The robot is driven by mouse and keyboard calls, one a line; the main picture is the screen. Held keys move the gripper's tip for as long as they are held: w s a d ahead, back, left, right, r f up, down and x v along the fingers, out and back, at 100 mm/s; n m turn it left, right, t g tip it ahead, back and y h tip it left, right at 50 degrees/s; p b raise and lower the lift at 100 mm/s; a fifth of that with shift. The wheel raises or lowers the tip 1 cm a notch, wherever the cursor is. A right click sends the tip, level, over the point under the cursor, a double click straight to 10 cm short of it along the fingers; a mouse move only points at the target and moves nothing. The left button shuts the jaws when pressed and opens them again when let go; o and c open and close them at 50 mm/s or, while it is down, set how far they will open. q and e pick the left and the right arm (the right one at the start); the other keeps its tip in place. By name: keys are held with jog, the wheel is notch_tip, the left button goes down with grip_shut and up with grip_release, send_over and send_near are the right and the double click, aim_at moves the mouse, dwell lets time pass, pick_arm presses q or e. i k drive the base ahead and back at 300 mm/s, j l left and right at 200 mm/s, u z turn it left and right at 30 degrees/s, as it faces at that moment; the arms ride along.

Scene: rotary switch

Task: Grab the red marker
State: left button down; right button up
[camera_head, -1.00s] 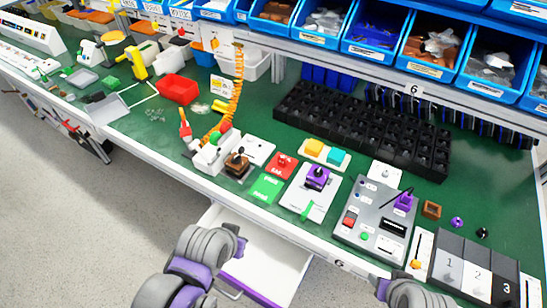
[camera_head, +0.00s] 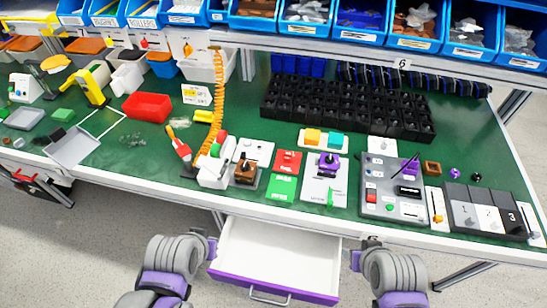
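I cannot pick out a red marker for certain. A thin orange and white item (camera_head: 437,205) lies at the bench's front right, too small to name. My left gripper (camera_head: 212,247) is at the left side of the open drawer, below the bench top. My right gripper (camera_head: 357,258) is at the drawer's right side. Both are apart from these items, and their finger openings are not clear.
The open white drawer (camera_head: 275,249) with a purple front looks empty. A rotary switch panel (camera_head: 327,190), a grey control panel (camera_head: 378,203) and numbered grey boxes (camera_head: 480,213) line the bench front. A black slotted rack (camera_head: 345,108) and blue bins (camera_head: 306,12) stand behind.

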aim_at(288, 156)
jog(key=j, duration=0.55)
jog(key=k+j, duration=0.1)
jog(key=j, duration=0.45)
jog(key=i+j, duration=0.1)
jog(key=j, duration=0.4)
jog(key=i+j, duration=0.1)
jog(key=j, duration=0.45)
jog(key=i+j, duration=0.15)
jog(key=i+z, duration=0.05)
